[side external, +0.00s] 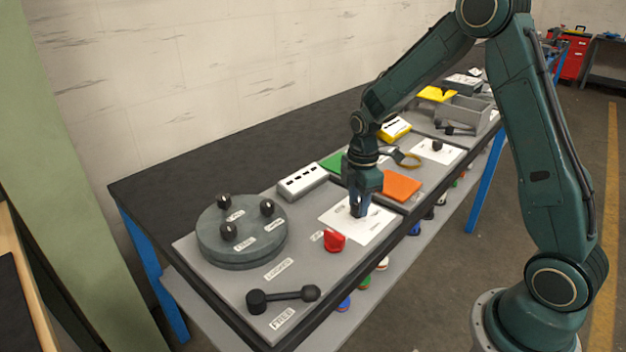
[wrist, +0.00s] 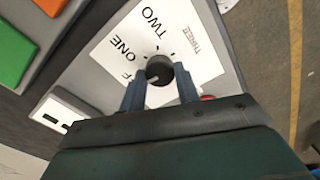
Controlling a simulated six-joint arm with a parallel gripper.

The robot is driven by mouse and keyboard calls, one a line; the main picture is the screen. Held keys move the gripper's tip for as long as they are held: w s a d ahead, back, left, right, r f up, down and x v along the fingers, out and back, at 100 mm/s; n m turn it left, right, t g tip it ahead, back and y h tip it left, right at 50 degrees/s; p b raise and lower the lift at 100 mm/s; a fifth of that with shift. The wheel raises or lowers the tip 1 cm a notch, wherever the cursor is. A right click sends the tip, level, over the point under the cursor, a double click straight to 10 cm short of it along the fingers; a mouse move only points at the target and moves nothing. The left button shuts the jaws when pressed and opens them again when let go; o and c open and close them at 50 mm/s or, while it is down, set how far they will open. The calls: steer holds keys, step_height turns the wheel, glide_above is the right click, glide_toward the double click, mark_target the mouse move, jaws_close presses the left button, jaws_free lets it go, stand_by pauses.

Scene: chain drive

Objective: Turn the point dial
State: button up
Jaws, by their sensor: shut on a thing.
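The point dial (wrist: 158,69) is a small dark round knob with a light pointer line. It stands on a white card (wrist: 196,41) with the words ONE and TWO and a partly covered third word. My gripper (wrist: 160,88) reaches down over the card, one finger on each side of the dial, shut on it. In the side external view my gripper (side external: 360,208) points straight down at the white card (side external: 374,233); there the dial is mostly hidden by the fingers. The pointer line lies toward my gripper's palm in the wrist view.
A red knob (side external: 334,241) stands just in front of the card. A round grey turntable (side external: 243,262) with several black knobs is at left, and a black lever (side external: 283,297) lies in front. An orange plate (side external: 400,187) and a white switch box (side external: 302,181) are close by.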

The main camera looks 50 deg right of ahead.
steer(key=m, duration=0.8)
steer(key=shift+m, duration=0.3)
steer(key=m, duration=0.4)
steer(key=shift+m, duration=0.3)
steer(key=m, duration=0.3)
steer(key=shift+m, duration=0.3)
steer(key=m, duration=0.4)
steer(key=shift+r+m, duration=0.1)
steer(key=shift+m, duration=0.2)
steer(key=m, duration=0.9)
steer(key=shift+m, duration=1.9)
